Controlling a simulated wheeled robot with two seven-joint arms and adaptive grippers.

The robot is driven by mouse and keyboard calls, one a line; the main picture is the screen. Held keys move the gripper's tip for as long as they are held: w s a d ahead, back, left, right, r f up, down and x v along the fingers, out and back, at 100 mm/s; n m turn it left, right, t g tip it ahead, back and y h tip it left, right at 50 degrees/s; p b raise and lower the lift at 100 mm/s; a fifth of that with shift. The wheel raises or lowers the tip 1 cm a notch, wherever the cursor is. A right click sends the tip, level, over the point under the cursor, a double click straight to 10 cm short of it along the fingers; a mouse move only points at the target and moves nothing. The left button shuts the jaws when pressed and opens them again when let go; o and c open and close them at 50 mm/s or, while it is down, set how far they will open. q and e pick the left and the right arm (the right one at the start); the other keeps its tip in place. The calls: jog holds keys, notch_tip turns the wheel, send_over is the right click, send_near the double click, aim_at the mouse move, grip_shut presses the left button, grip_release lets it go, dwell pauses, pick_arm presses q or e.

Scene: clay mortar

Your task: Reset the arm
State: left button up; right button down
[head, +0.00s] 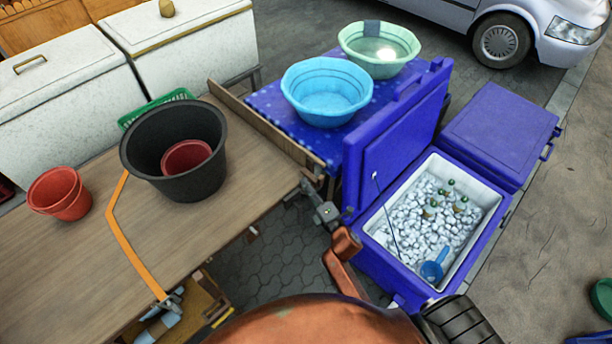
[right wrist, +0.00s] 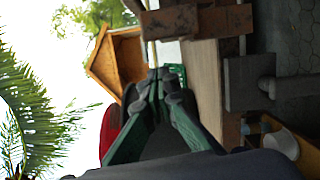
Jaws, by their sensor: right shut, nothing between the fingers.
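My right gripper (right wrist: 158,82) shows in the right wrist view with its dark green fingers drawn together at the tips. Its jaws are shut and hold nothing. It is turned sideways in that picture, with a pale wooden board (right wrist: 204,85) just to the right of the fingers. In the head view I cannot clearly make out its fingertips. Orange-brown and black parts at the bottom of that view look like my own body or arm. My left gripper is not in view.
A wooden table (head: 60,255) bears a black bucket (head: 195,185) and red pots (head: 62,193). An open blue cooler (head: 385,270) holds ice, green bottles and a blue scoop (head: 433,271). Basins (head: 325,110) stand behind.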

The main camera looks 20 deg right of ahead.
jog(key=s, duration=0.7)
jog(key=s+d+f+m+g+h, duration=0.1)
jog(key=s+f+m+g, duration=0.3)
jog(key=f, duration=0.8)
jog(key=s+d+f+m+g, duration=0.1)
jog(key=s+f+m+g, duration=0.15)
jog(key=s+f, duration=0.7)
jog(key=s+d+f+m+g+h, duration=0.1)
jog(key=s+f+m+g, duration=0.15)
jog(key=f, duration=1.25)
jog(key=s+d+f+m+g, duration=0.1)
jog(key=s+f+m+g, duration=0.2)
jog(key=s, duration=0.9)
jog(key=s+d+f+m+g, duration=0.1)
jog(key=s+f+m+g, duration=0.1)
jog(key=s+f, duration=0.8)
jog(key=s+d+f+m+g, duration=0.2)
jog(key=s+f+m, duration=0.3)
jog(key=s, duration=1)
notch_tip(320, 180, down, 2)
jog(key=shift+s+g, duration=0.35)
jog(key=shift+g, duration=0.45)
